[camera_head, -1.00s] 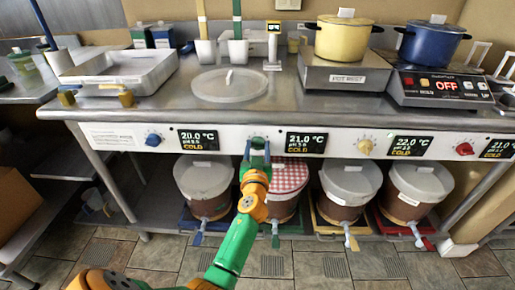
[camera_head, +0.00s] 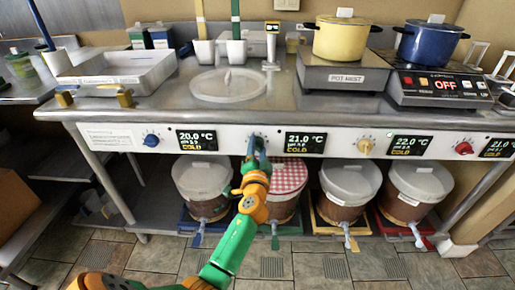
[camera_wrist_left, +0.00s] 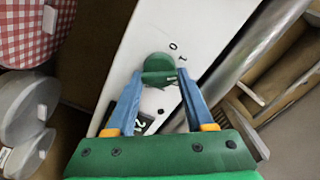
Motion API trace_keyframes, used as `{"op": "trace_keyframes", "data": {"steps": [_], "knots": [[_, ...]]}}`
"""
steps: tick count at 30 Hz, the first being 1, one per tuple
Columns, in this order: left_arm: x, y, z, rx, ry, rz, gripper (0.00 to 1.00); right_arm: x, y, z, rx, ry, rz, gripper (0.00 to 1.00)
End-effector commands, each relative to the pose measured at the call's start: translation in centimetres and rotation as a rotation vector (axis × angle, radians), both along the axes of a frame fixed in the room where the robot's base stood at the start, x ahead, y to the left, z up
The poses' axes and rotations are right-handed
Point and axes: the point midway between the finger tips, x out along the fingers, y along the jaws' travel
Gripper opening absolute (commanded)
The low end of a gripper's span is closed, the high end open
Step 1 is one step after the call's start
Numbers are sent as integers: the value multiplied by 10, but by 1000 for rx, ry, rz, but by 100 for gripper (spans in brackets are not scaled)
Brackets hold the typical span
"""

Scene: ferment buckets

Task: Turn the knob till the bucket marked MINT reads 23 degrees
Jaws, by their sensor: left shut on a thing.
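My left gripper (camera_head: 257,150) is shut on a round green knob (camera_wrist_left: 158,67) on the white control panel (camera_head: 110,136). In the left wrist view its blue fingers lie on either side of the knob. In the head view the fingers mostly hide the knob. The display (camera_head: 306,142) just right of this knob reads 21.0 °C and COLD. Below it stands a bucket with a red-checked lid (camera_head: 288,176), partly behind my arm. I cannot read MINT on any bucket. My right gripper is out of view.
A blue knob (camera_head: 151,140) is left of a 20.0 °C display (camera_head: 197,140). A yellow knob (camera_head: 365,147) is left of a 22.0 °C display (camera_head: 410,146). A red knob (camera_head: 463,148) is farther right. Other buckets (camera_head: 203,178) stand on the lower shelf.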

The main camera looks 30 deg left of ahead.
Motion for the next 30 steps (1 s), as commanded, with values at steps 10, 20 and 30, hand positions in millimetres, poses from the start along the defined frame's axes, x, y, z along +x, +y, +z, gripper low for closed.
{"op": "trace_keyframes", "data": {"steps": [10,20,30], "knots": [[0,0,-1,180,111,1,0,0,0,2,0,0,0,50],[0,0,-1,250,154,1,0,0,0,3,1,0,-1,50],[0,0,-1,255,157,1,0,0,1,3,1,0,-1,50]]}}
